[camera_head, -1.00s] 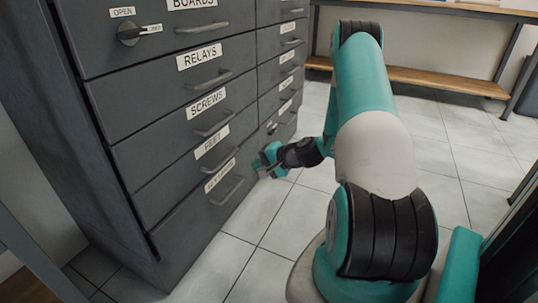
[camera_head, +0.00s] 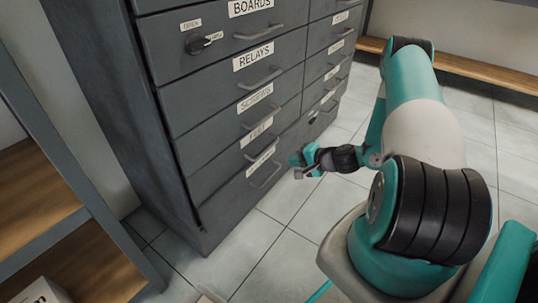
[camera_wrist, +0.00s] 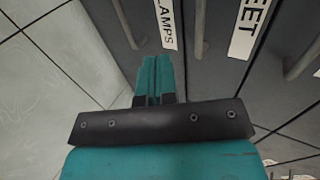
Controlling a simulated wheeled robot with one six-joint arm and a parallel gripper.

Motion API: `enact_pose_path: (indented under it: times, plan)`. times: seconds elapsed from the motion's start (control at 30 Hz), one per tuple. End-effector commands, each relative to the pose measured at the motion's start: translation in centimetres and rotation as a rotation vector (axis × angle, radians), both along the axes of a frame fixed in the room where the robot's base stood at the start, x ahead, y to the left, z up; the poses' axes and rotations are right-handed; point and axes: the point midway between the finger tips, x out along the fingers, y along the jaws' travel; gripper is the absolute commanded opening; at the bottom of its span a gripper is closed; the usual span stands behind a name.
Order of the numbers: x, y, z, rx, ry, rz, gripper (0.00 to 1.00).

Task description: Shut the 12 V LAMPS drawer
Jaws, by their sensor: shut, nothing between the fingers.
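The 12 V LAMPS drawer (camera_head: 240,185) is the bottom drawer of the dark grey cabinet's near column. Its white label is blurred in the head view, but LAMPS (camera_wrist: 166,25) reads in the wrist view. Its bar handle (camera_head: 266,177) sits below the label. I cannot tell whether its front stands out from the drawers above. My gripper (camera_head: 297,164) is just right of the handle, close to the drawer front. In the wrist view its teal fingers (camera_wrist: 155,62) are together and empty, pointing at the drawer front beside the label. Contact cannot be told.
Above are the FEET (camera_head: 258,131), SCREWS (camera_head: 255,98) and RELAYS (camera_head: 253,57) drawers with bar handles. A rotary OPEN switch (camera_head: 200,43) is on the cabinet. A shelf unit (camera_head: 40,195) stands left. Tiled floor (camera_head: 280,265) is free before the cabinet; a bench stands behind.

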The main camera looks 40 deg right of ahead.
Motion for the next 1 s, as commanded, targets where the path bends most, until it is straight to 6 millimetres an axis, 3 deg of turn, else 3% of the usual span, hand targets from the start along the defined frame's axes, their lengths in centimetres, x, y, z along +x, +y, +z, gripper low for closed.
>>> enact_pose_path:
  times: [0.3,0.5,0.7,1.0]
  plan:
    - [5.8,1.7,-4.0,-0.004,-0.002,0.006,0.00]
    - [8.9,2.4,-4.2,-0.003,-0.004,0.003,0.00]
    - [10.3,2.8,-4.0,-0.002,0.000,0.001,0.00]
    - [10.4,2.8,-3.9,0.000,0.000,0.000,0.00]
